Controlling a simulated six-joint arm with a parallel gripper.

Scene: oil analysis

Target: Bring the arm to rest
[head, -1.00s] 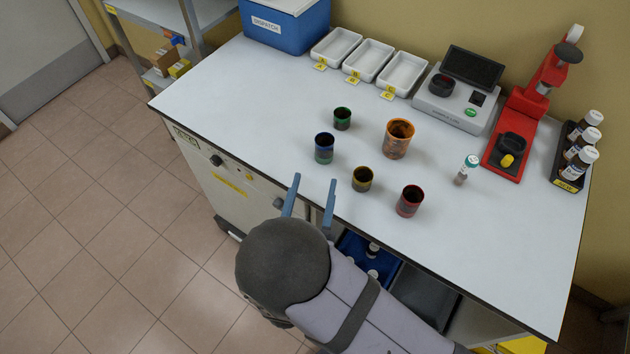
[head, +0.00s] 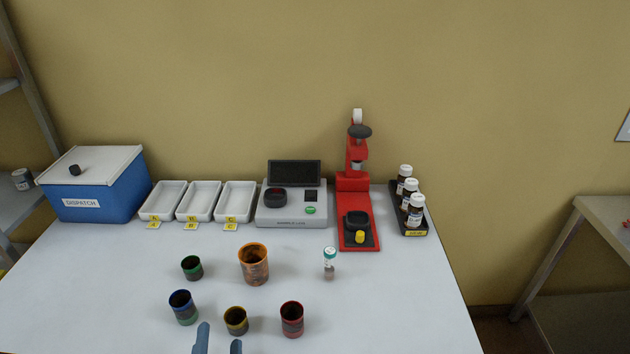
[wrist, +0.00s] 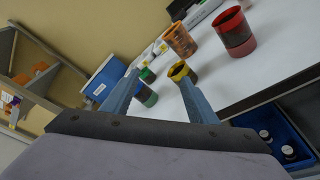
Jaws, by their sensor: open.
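My gripper (head: 218,345) shows at the bottom edge of the head view, with only its two blue fingertips in sight. In the wrist view my gripper (wrist: 160,98) has its two fingers spread apart with nothing held between them. Beyond the fingertips stand a yellow-banded cup (head: 236,321) and a blue-banded cup (head: 183,307) on the white table (head: 130,275). The yellow-banded cup (wrist: 180,71) also shows beside the right finger in the wrist view. I cannot tell the exact gap between fingers and cups. The rest of my arm is out of the head view.
A red-banded cup (head: 292,319), a green-banded cup (head: 192,267), an orange cup (head: 253,264) and a small vial (head: 329,262) stand on the table. White trays (head: 163,201), a grey instrument (head: 291,205), a red press (head: 357,190) and a blue dispatch box (head: 93,185) line the back.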

